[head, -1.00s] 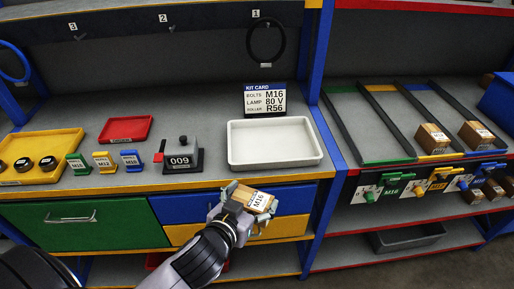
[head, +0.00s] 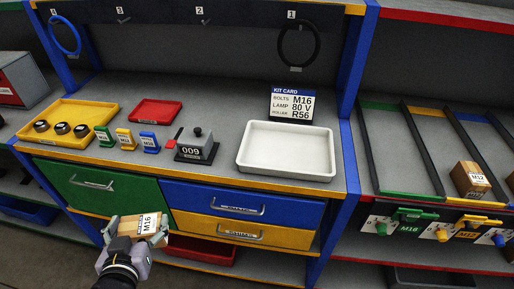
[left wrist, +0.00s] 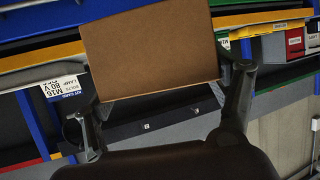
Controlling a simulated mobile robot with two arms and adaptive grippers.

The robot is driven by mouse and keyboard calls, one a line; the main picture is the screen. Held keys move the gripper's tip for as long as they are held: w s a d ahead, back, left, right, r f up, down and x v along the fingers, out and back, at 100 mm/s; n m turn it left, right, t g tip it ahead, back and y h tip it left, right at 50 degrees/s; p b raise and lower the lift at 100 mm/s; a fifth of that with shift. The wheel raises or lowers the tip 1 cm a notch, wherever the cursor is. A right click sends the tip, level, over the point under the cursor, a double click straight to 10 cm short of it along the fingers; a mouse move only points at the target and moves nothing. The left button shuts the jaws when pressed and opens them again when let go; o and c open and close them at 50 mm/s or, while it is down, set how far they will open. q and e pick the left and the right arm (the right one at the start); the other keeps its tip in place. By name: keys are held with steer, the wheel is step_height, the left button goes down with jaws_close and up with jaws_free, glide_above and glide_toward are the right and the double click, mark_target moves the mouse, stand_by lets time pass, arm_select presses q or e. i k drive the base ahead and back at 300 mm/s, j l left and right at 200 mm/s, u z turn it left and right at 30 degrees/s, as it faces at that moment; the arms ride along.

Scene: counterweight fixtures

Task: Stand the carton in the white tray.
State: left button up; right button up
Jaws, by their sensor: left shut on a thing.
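The carton (head: 140,228), brown with a white M16 label, is held in my left gripper (head: 128,236), low in front of the green drawer in the head view. In the left wrist view the carton (left wrist: 150,52) fills the upper middle, between the two fingers of the gripper (left wrist: 165,105). The white tray (head: 285,172) is empty and sits on the bench, up and to the right of the carton, well apart from it. My right gripper is in neither view.
On the bench left of the tray are a grey block marked 009 (head: 196,148), small coloured label stands (head: 124,139), a red tray (head: 156,111) and a yellow tray (head: 92,108). A kit card (head: 292,104) stands behind the white tray. The bench front edge lies above the carton.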

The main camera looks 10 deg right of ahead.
mark_target(308, 165)
steer(key=l+u, duration=0.1)
steer(key=l, duration=0.3)
steer(key=k+l+u, duration=0.1)
steer(key=l, duration=0.25)
steer(key=k+l+u, duration=0.1)
steer(key=l, duration=0.3)
steer(key=k+l+u, duration=0.1)
steer(key=l, duration=0.3)
steer(key=k+l+u, duration=0.1)
steer(key=l, duration=0.25)
steer(key=k+l+u, duration=0.1)
steer(key=l, duration=0.25)
steer(key=k, duration=0.05)
